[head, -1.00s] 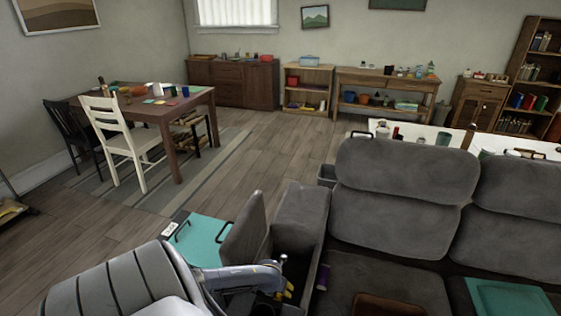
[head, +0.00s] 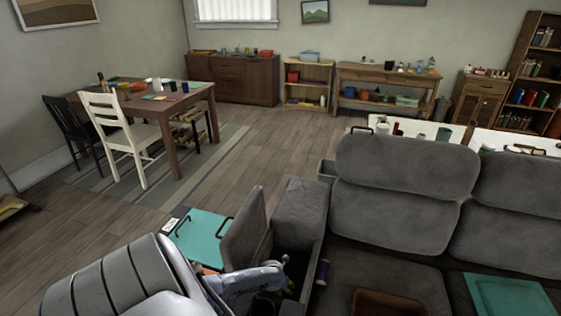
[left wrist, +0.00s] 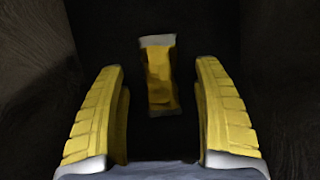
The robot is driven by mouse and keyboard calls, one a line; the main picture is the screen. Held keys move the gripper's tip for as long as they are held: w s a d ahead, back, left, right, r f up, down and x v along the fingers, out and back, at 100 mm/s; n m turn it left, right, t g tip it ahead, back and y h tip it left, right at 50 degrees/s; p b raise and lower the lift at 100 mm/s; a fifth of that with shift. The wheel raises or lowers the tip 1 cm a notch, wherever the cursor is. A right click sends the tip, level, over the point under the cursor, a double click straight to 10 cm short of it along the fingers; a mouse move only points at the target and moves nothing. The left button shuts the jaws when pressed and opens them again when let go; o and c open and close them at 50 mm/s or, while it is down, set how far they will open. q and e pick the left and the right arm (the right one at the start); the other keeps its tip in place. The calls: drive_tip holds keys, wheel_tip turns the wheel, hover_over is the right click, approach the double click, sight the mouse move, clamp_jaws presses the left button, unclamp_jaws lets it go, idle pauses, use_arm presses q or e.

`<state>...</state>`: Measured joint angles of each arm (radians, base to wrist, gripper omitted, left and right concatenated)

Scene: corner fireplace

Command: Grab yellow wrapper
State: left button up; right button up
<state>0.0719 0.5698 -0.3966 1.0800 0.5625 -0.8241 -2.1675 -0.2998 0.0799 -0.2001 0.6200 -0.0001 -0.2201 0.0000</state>
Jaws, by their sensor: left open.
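The yellow wrapper (left wrist: 159,76) shows in the left wrist view. It is a small upright-looking yellow strip with pale ends, lying in a dark compartment. My left gripper (left wrist: 160,115) is open, with one yellow finger on each side of the picture. The wrapper is centred between the fingers and farther off, and neither finger touches it. In the head view my left arm reaches down into the open storage box in the sofa's armrest (head: 301,205). My right gripper is not in view.
The compartment's dark walls (left wrist: 35,70) stand close on both sides of the gripper. The raised armrest lid (head: 246,232) stands left of the opening. A teal tray (head: 200,236) lies beyond my arm.

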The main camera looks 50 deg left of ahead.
use_arm(q)
drive_tip(key=shift+w+f, duration=0.1)
drive_tip(key=shift+f, duration=0.25)
drive_tip(key=shift+c, duration=0.2)
drive_tip(key=c, duration=0.8)
